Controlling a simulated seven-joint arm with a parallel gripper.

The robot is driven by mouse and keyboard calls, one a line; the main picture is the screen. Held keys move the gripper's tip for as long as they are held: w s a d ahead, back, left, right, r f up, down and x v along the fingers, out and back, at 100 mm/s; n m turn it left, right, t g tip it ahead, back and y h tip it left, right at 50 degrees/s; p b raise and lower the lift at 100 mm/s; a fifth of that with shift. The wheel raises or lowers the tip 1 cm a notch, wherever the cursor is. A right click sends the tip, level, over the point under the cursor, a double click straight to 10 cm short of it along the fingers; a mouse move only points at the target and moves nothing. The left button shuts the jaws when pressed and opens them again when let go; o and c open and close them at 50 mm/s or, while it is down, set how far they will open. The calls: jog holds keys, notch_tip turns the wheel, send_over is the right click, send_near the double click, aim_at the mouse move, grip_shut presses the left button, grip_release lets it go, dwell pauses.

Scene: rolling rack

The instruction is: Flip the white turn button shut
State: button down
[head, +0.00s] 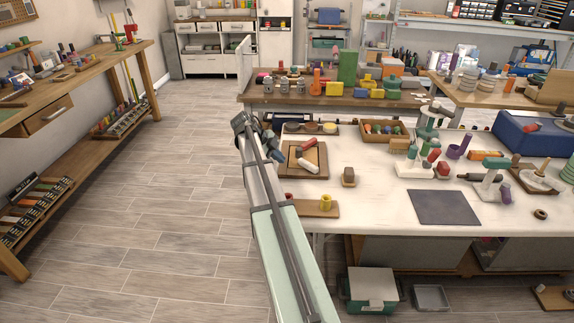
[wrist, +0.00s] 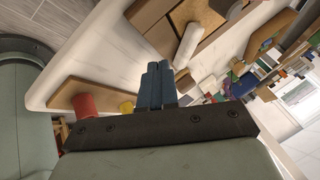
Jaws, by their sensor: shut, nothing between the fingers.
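The white turn button (head: 306,165) is a pale bar on a square wooden board (head: 322,158), near the left end of the white table. A red piece (head: 309,142) sits beside it. In the wrist view, a white bar (wrist: 187,45) that looks like the button lies ahead and right of the fingertips, against the brown board (wrist: 143,12). My gripper (wrist: 157,70) is shut and empty, its two blue fingers together, apart from the bar in that picture. Whether the button is turned across anything is unclear.
A small wooden board (head: 312,209) with a yellow piece (head: 325,202) stands at the table's front left. A dark mat (head: 444,207) lies further right. Bare white tabletop (head: 375,200) lies between.

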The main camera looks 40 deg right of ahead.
jog(key=shift+v, duration=1.55)
jog(key=shift+w, duration=0.15)
